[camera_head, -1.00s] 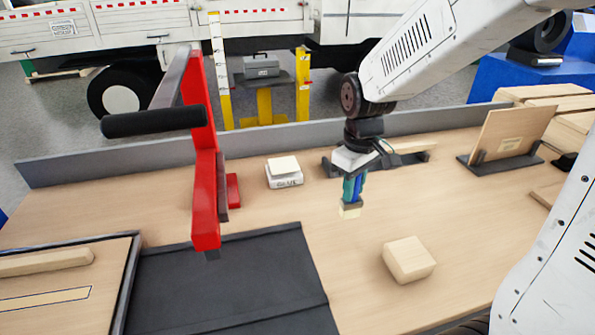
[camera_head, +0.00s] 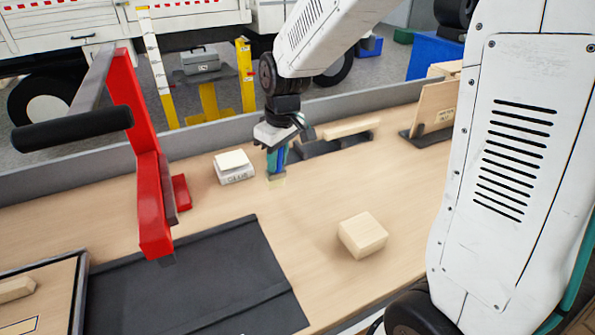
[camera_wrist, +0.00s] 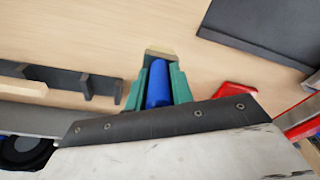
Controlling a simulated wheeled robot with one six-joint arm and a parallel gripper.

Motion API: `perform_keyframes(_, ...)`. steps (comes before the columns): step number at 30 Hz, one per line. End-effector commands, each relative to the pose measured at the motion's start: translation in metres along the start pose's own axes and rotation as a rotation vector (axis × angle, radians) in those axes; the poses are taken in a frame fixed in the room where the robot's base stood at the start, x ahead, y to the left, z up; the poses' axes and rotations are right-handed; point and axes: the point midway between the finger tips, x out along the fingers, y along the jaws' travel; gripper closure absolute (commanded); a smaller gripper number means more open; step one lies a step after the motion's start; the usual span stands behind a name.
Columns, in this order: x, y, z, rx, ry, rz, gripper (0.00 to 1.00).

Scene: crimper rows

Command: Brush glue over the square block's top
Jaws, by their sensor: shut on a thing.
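The square block (camera_head: 362,235) is a pale wooden block lying on the workbench, right of the dark mat in the head view. My gripper (camera_head: 276,160) is above the bench, to the left of the block and farther back. It is shut on a glue brush with a blue handle (camera_wrist: 158,84) and a pale bristle end (camera_head: 276,182) pointing down. In the wrist view, my gripper's green fingers (camera_wrist: 156,92) stand on both sides of the blue handle. The block is not visible in the wrist view.
A small white box (camera_head: 234,168) with a pale top stands left of my gripper. A red press (camera_head: 150,190) with a black handle rises at the left. A dark rack (camera_head: 335,143) and an upright board (camera_head: 434,108) stand behind. Bare bench surrounds the block.

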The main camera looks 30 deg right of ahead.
Motion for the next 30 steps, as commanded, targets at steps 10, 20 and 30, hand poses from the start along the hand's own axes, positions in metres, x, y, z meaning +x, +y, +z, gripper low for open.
perform_keyframes(10, -0.025, 0.011, -0.134, 0.009, 0.107, -0.003, 1.0)
perform_keyframes(20, -0.045, 0.017, -0.168, 0.024, 0.204, -0.006, 1.0)
perform_keyframes(30, -0.016, 0.017, -0.164, 0.024, 0.209, -0.007, 1.0)
